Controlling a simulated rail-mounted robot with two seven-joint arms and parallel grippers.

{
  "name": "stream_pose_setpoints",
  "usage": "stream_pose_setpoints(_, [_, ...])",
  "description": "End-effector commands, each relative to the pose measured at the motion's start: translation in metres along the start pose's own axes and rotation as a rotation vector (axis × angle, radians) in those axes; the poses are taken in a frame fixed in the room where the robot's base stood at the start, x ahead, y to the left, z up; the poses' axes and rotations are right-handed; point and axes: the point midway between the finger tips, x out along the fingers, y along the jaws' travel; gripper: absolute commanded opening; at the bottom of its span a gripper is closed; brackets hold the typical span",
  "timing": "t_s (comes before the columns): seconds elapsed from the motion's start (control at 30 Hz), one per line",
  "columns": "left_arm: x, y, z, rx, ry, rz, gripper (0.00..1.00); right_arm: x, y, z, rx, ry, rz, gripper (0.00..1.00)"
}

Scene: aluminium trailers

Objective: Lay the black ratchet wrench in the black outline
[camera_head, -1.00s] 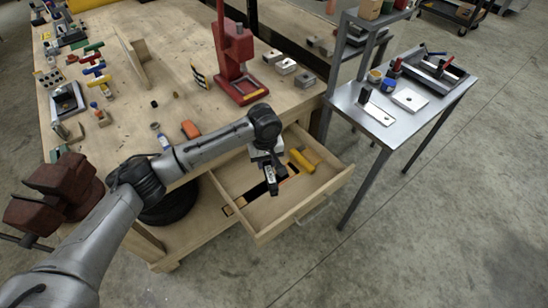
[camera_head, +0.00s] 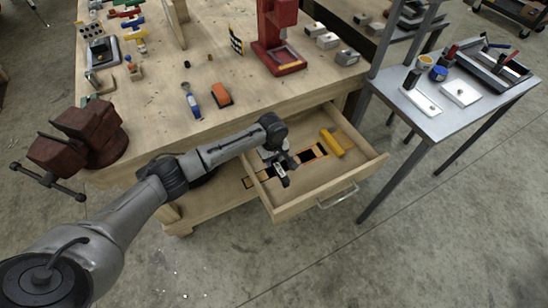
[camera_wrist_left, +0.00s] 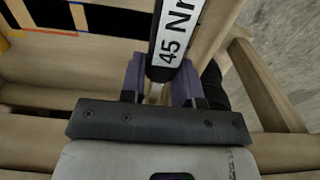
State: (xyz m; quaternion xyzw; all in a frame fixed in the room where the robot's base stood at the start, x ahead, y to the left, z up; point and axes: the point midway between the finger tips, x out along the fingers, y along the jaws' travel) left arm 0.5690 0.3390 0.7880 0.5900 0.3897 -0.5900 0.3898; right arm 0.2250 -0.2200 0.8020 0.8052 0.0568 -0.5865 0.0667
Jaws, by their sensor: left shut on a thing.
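My left gripper (camera_head: 281,171) is inside the open drawer's area, its jaws shut on a black tool with a white label reading "45 N…". The tool (camera_wrist_left: 172,42) runs up from between the fingers (camera_wrist_left: 160,85) in the left wrist view, its far end out of frame; I take it for the black ratchet wrench. In the head view it is small and mostly hidden by the gripper. Dark patches with coloured outlines (camera_head: 308,154) lie on the drawer floor; they also show at upper left in the wrist view (camera_wrist_left: 55,18). I cannot tell which is the black outline. My right gripper is not in view.
The wooden drawer (camera_head: 372,163) stands open with its front wall and handle facing out. A yellow tool (camera_head: 333,142) lies in it at the right. The workbench (camera_head: 150,110) is above, with a red vise (camera_head: 90,135) at left. A metal side table (camera_head: 445,125) stands at right.

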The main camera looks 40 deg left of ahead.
Motion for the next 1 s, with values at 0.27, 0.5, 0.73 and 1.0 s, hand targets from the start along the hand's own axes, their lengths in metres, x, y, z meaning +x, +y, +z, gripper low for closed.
stream_pose_setpoints(0.27, [-0.002, 0.001, 0.0, 0.001, 0.0, 0.001, 0.0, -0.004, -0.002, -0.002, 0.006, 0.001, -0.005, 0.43])
stream_pose_setpoints(0.5, [-0.002, 0.0, 0.002, 0.001, -0.003, -0.002, 0.0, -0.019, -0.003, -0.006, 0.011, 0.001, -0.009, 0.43])
stream_pose_setpoints(0.73, [0.019, 0.0, -0.005, 0.001, -0.001, -0.002, 0.0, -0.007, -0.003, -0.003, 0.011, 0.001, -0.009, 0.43])
stream_pose_setpoints(1.0, [0.039, 0.001, -0.011, 0.001, -0.002, 0.0, 0.0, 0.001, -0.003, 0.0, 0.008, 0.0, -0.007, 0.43])
